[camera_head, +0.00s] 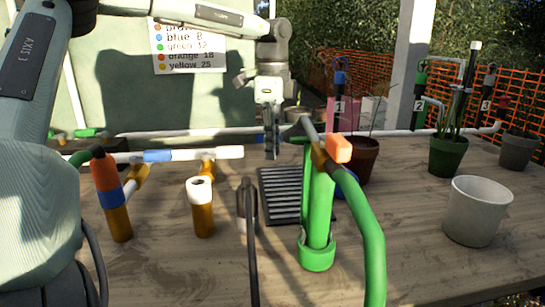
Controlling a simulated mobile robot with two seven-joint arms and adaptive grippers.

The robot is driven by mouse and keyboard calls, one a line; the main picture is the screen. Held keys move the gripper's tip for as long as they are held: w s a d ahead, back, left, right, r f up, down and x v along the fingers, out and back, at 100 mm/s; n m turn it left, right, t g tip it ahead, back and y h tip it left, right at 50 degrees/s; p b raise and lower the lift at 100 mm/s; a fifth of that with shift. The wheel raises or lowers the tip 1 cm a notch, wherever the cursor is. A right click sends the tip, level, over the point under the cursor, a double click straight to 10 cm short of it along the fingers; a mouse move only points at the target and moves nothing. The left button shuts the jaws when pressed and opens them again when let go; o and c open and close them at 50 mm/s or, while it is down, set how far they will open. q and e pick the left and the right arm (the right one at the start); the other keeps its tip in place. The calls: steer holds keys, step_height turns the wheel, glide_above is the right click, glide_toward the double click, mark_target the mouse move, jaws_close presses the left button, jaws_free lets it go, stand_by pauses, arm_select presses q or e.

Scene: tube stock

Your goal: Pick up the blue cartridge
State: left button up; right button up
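No thing is plainly a blue cartridge. A small blue piece (342,188) shows partly behind the green upright tube, its shape mostly hidden. Blue sections also show on the white horizontal pipe (157,156) and on an orange-topped tube (130,189) at the left. My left gripper (271,152) hangs pointing down above the back of a dark ribbed tray, left of the green tube. Its dark fingers look narrow from this side, so their opening cannot be told, and nothing shows held in them. My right gripper is out of view.
The green tube (317,220) with its bent pipe stands in front of the ribbed tray (283,208). A white-topped brown tube (202,215) stands at the left. A white pot (476,212) and potted plants (447,154) stand at the right.

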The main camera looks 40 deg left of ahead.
arm_select(q)
steer(key=o, duration=1.2)
steer(key=shift+o, duration=0.2)
